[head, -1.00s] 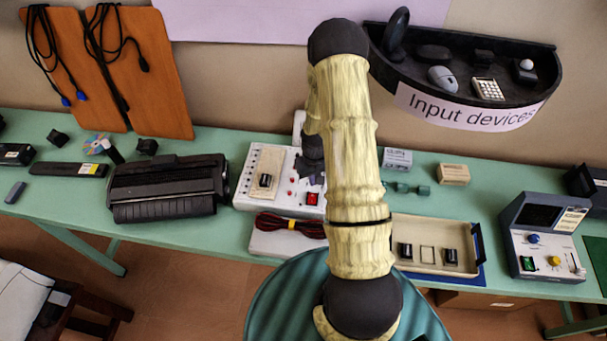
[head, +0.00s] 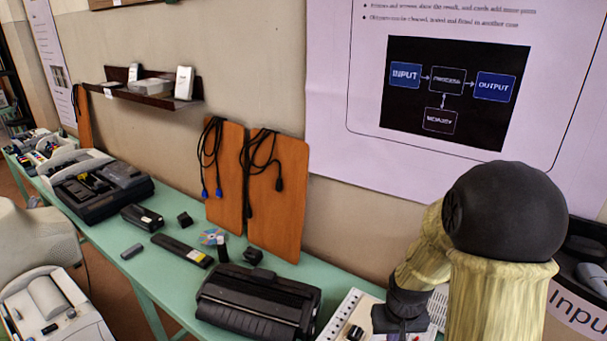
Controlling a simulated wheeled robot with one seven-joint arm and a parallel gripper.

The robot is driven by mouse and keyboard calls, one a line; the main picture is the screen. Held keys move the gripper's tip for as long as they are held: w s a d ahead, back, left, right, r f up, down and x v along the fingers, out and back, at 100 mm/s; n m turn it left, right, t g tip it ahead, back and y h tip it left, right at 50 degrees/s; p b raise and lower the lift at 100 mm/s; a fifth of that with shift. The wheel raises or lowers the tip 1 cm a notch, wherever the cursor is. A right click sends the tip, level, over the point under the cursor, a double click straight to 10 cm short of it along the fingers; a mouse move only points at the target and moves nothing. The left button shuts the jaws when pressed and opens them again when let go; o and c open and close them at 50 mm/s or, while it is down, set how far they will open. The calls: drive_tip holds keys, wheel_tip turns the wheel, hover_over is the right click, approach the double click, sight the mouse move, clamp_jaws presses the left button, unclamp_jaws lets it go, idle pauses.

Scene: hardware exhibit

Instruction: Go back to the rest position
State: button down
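My arm fills the lower right of the head view, with a dark round joint and pale ribbed links. Behind it, the dark end of my arm with my gripper (head: 403,322) points down over the white panel board (head: 345,312) on the green table. The fingers are mostly cut off by the bottom edge, so I cannot see whether they are open or shut, or whether they hold anything.
The green table (head: 180,262) runs along the wall. On it are a black printer (head: 258,300), a flat black bar (head: 182,250) and a large dark machine (head: 98,185). Orange boards (head: 277,195) with cables lean on the wall. A shelf (head: 150,92) juts out.

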drive_tip(key=s+a+r+t+b, duration=0.1)
drive_tip(key=s+a+r, duration=0.3)
drive_tip(key=s, duration=0.4)
drive_tip(key=shift+a+r+b, duration=0.4)
drive_tip(key=shift+r, duration=0.1)
